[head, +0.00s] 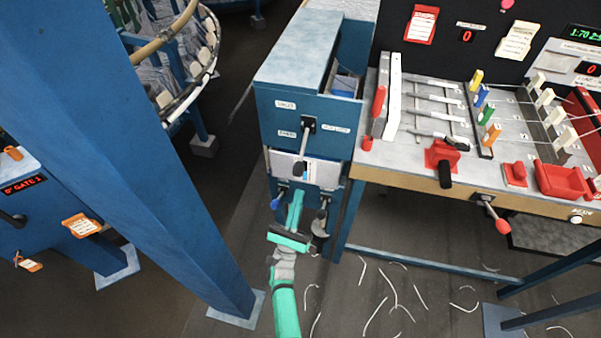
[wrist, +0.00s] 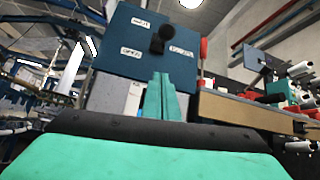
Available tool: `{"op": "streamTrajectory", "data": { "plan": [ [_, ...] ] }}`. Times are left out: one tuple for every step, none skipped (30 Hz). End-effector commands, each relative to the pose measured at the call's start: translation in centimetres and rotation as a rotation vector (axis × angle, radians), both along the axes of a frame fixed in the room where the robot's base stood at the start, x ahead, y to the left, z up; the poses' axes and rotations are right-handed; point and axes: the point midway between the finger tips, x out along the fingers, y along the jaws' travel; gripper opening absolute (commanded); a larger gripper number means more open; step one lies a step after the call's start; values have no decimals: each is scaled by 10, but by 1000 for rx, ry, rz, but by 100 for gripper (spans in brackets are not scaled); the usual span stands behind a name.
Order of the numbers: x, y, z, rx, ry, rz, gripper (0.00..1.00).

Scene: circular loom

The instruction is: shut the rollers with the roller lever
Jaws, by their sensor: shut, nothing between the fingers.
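The lever (head: 305,138) with a black grip stands out from the front of a blue cabinet (head: 330,112), beside small white labels too small to read surely. It looks like the roller lever and hangs down and outward from its dark mount. In the wrist view the lever (wrist: 158,42) is seen nearly end-on, above my fingertips. My gripper (head: 297,196) is teal, shut and empty, pointing up at the cabinet front, below the lever and apart from it. Its fingers (wrist: 160,80) also show in the wrist view. The rollers cannot be made out.
A worktable (head: 420,190) with red clamps and coloured pegs adjoins the cabinet on the right. A red-knobbed lever (head: 502,226) juts from its front edge. A large blue post (head: 150,170) stands at left. Loose white strands (head: 390,290) lie on the floor.

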Motion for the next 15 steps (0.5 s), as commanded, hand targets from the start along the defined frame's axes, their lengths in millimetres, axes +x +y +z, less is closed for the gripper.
{"op": "streamTrajectory", "data": {
  "plan": [
    [1, 0, 0, 5, -3, 3, 0],
    [1, 0, 0, 6, -3, 4, 0],
    [1, 0, 0, 7, -4, 5, 0],
    [1, 0, 0, 7, -4, 5, 0],
    [1, 0, 0, 6, -3, 4, 0],
    [1, 0, 0, 6, -3, 4, 0],
    [1, 0, 0, 6, -3, 4, 0],
    [1, 0, 0, 6, -3, 4, 0],
    [1, 0, 0, 6, -3, 4, 0],
    [1, 0, 0, 6, -3, 4, 0],
    [1, 0, 1, 6, -3, 4, 0],
    [2, -1, 2, 6, -3, 4, 0],
    [3, -1, 3, 6, -3, 4, 0],
    [4, -2, 4, 5, -3, 3, 0],
    [7, -3, 7, 5, -4, 2, 0]
  ]
}}
